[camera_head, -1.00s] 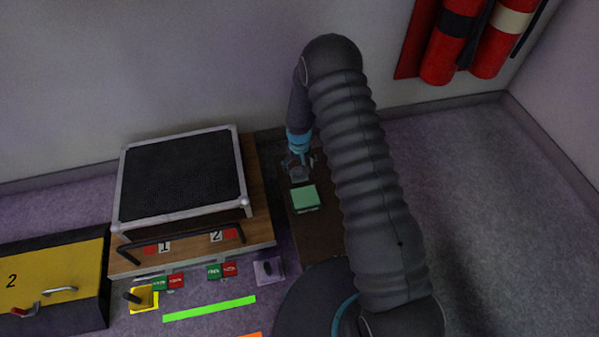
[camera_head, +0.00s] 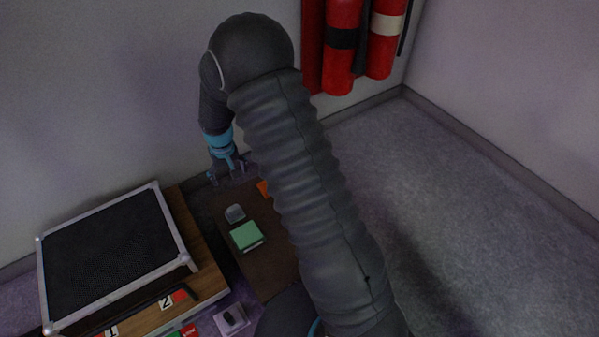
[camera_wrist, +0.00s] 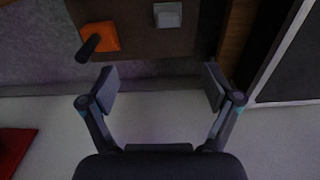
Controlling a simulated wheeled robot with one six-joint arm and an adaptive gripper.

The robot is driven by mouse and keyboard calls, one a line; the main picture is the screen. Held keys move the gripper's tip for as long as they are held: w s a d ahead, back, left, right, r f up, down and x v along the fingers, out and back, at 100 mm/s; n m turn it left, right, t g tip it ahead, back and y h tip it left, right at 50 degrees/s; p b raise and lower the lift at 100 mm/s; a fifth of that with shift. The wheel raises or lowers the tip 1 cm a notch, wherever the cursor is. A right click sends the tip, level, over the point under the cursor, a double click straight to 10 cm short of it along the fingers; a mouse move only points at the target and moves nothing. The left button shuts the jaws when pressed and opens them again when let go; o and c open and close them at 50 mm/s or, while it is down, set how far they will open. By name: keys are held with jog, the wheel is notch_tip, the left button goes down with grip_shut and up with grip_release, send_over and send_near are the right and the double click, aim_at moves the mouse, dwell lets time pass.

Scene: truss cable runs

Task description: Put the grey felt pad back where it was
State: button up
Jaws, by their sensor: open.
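A small grey square piece, which looks like the grey felt pad (camera_head: 235,213), lies on the dark brown surface (camera_head: 268,268) just behind the green block. It also shows in the wrist view at the top (camera_wrist: 168,14), apart from my fingers. My gripper (camera_head: 226,174) is open and empty, raised near the wall and beyond the pad. In the wrist view its two fingers (camera_wrist: 160,84) stand wide apart with only floor and wall between them.
A green block (camera_head: 247,236) sits close to the pad. An orange plate (camera_wrist: 100,38) with a black handle lies beside it. A black mesh-topped frame (camera_head: 110,255) stands at left on a wooden board. Red cylinders (camera_head: 341,45) hang on the wall. Floor at right is clear.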

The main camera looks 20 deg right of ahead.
jog(key=s+d+r+t, duration=0.15)
jog(key=s+r, duration=0.25)
jog(key=r, duration=0.4)
jog(key=s+d+r+m, duration=0.1)
jog(key=s+d+r, duration=0.25)
jog(key=r, duration=0.45)
jog(key=s+d+r+t, duration=0.1)
jog(key=s+d+r, duration=0.1)
jog(key=s+r, duration=0.45)
jog(key=s+d+r+t, duration=0.1)
jog(key=s+r, duration=0.3)
jog(key=s, duration=0.5)
jog(key=s+d+r+m+t, duration=0.1)
jog(key=s+d+r, duration=0.2)
jog(key=s, duration=0.6)
jog(key=shift+r, duration=0.55)
jog(key=shift+s, duration=0.1)
